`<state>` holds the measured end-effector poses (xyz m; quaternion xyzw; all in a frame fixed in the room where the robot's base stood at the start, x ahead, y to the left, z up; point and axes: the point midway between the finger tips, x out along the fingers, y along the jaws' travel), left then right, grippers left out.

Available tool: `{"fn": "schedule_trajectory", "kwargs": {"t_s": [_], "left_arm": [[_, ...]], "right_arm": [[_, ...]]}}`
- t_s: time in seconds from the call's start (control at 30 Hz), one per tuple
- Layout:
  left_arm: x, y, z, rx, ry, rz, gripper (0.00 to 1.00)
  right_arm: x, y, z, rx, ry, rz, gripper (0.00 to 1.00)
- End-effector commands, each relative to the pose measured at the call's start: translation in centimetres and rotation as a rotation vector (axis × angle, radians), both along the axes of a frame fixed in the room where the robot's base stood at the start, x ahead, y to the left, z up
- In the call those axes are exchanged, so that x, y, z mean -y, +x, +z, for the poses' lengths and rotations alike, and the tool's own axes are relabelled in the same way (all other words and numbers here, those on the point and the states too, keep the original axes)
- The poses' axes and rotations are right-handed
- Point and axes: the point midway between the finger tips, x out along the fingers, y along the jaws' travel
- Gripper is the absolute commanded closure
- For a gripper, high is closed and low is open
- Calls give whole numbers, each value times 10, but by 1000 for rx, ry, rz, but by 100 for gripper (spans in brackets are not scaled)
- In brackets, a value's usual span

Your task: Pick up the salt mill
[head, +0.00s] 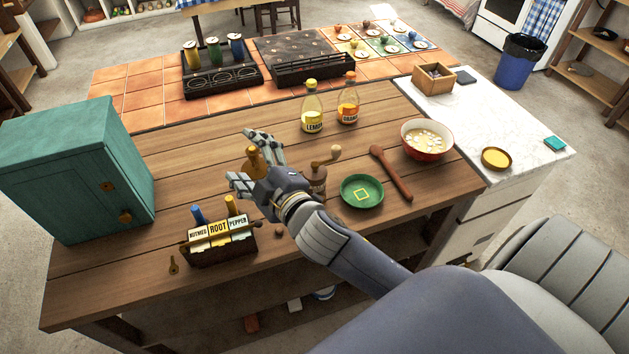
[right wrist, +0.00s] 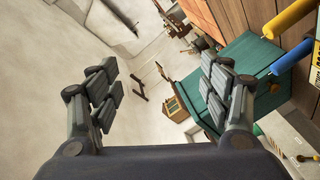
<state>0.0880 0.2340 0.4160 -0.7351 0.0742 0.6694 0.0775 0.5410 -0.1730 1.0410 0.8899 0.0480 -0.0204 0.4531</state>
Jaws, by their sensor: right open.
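A golden-brown turned piece (head: 254,161), which looks like the top of a mill, shows among the fingers of my right gripper in the head view. Its lower part is hidden by the hand. I read no salt label, so I cannot be sure it is the salt mill. My right gripper (head: 242,157) is open, its fingers spread and pointing left over the counter. In the right wrist view the right gripper (right wrist: 163,80) shows its fingers wide apart, with nothing clearly held between them. A crank-handled mill (head: 318,176) stands just right of the hand. My left gripper is not in view.
A labelled rack (head: 219,246) with a blue and a yellow handle stands in front of the hand. A teal cabinet (head: 75,165) is at left. A green dish (head: 362,192), wooden spoon (head: 391,172), bowl (head: 427,140) and two bottles (head: 312,106) (head: 348,99) are right and behind.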

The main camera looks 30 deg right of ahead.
Motion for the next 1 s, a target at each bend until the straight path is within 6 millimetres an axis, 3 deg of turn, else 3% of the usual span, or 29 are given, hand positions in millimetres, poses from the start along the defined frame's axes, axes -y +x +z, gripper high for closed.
{"fn": "schedule_trajectory", "kwargs": {"t_s": [0.03,0.1,0.2,0.3,0.43,0.57,0.67,0.77,0.87,0.97,1.0], "left_arm": [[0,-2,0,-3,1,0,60],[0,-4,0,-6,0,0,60],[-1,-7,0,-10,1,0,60],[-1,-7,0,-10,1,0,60],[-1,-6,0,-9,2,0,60],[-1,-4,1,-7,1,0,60],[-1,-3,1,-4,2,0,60],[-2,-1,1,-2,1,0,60],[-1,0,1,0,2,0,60],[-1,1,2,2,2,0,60],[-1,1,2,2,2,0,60]], "right_arm": [[-14,12,31,121,-89,62,28],[-39,20,69,291,-227,154,28],[-79,19,111,525,-432,292,28],[-119,7,136,743,-653,435,28],[-162,-14,139,995,-953,634,28],[-184,-32,111,1196,-1267,857,28],[-180,-39,76,1307,-1507,1051,28],[-154,-36,38,1364,-1745,1268,28],[-109,-27,5,1360,-1962,1515,28],[-45,-15,-16,1278,-2144,1788,28],[-17,-11,-20,-1217,2182,-1885,28]]}}
